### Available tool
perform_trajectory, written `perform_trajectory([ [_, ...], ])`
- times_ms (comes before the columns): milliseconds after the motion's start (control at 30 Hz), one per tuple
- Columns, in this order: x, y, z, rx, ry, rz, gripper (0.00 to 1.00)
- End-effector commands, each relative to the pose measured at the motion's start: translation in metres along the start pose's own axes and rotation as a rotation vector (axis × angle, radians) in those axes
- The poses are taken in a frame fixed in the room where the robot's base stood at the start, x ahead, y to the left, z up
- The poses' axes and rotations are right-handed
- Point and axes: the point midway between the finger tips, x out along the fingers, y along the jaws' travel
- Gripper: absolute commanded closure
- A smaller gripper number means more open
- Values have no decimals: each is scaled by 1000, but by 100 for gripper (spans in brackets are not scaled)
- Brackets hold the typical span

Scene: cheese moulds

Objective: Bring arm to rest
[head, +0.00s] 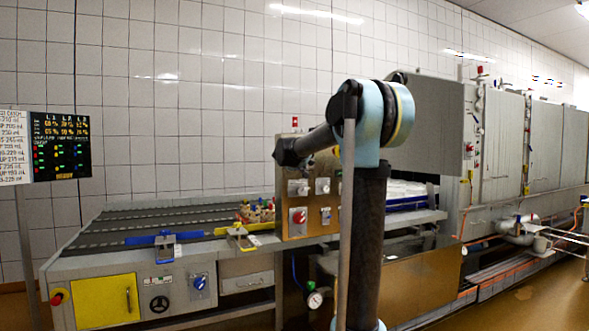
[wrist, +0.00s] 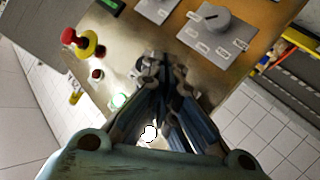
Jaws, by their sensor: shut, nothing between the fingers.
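My gripper (wrist: 152,68) shows in the wrist view with its two dark fingers together and nothing between them. It is in front of a brownish control panel (wrist: 135,42); I cannot tell how far apart they are. In the head view my arm (head: 370,215) rises at centre and bends left at a pale blue joint, its dark forearm pointing toward the panel (head: 311,222) on the machine. My gripper cannot be made out clearly there.
The panel carries a grey rotary knob (wrist: 209,17) and a red mushroom button (wrist: 74,37). A conveyor table (head: 180,217) with blue and yellow clamps stands at left. A display board (head: 60,146) hangs at far left. Large grey cabinets (head: 500,145) line the right. Floor shows at lower right.

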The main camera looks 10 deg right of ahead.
Motion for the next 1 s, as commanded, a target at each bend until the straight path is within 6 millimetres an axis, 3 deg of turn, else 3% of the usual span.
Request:
perform_trajectory([
  [367,0,0,0,0,-1,0,100],
  [467,-5,4,9,3,-17,1,100],
  [567,-17,14,33,11,-61,3,100],
  [667,-37,27,72,21,-132,2,100],
  [1000,-121,50,227,48,-407,-58,100],
])
